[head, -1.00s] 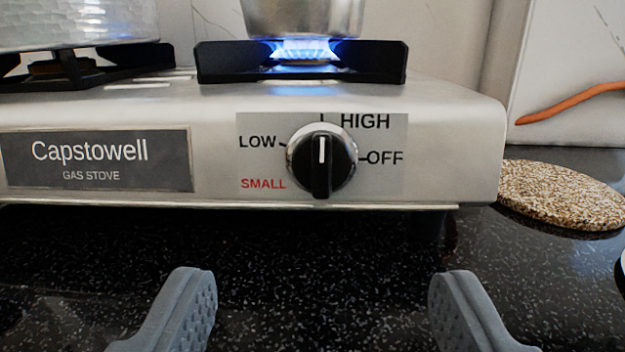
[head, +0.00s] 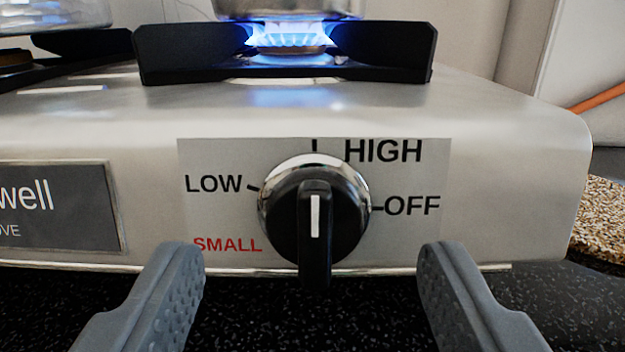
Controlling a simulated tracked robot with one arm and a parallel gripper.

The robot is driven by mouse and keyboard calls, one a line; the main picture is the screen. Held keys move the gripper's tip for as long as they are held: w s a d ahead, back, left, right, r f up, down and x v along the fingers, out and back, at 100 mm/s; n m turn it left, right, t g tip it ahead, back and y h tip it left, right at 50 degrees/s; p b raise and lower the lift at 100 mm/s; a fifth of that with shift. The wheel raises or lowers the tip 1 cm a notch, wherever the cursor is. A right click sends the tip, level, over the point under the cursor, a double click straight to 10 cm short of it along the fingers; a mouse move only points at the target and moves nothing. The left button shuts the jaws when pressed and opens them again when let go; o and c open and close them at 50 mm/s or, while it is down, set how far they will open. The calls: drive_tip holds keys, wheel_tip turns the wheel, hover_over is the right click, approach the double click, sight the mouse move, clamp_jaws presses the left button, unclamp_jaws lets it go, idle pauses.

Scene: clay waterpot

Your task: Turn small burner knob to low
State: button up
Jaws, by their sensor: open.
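The small burner knob (head: 315,225) is black with a chrome ring and sits on the stove's steel front panel. Its white line points straight up, toward the mark beside HIGH. The LOW label (head: 213,184) is to its left, OFF (head: 412,205) to its right, and the red SMALL label (head: 227,244) at lower left. My gripper (head: 312,268) is open and empty. Its two grey fingers stand wide apart, one to each side of the knob's lower part in the picture, and neither appears to touch it.
The lit small burner (head: 290,38) shows a blue flame under a metal pot (head: 290,8), within a black pot support (head: 190,58). A cork-like mat (head: 598,222) lies right of the stove. The dark speckled counter (head: 300,320) is clear in front.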

sight(315, 230)
drive_tip(key=shift+w+f, duration=0.15)
drive_tip(key=shift+w, duration=0.6)
drive_tip(key=shift+w+a, duration=0.1)
drive_tip(key=shift+w, duration=1.3)
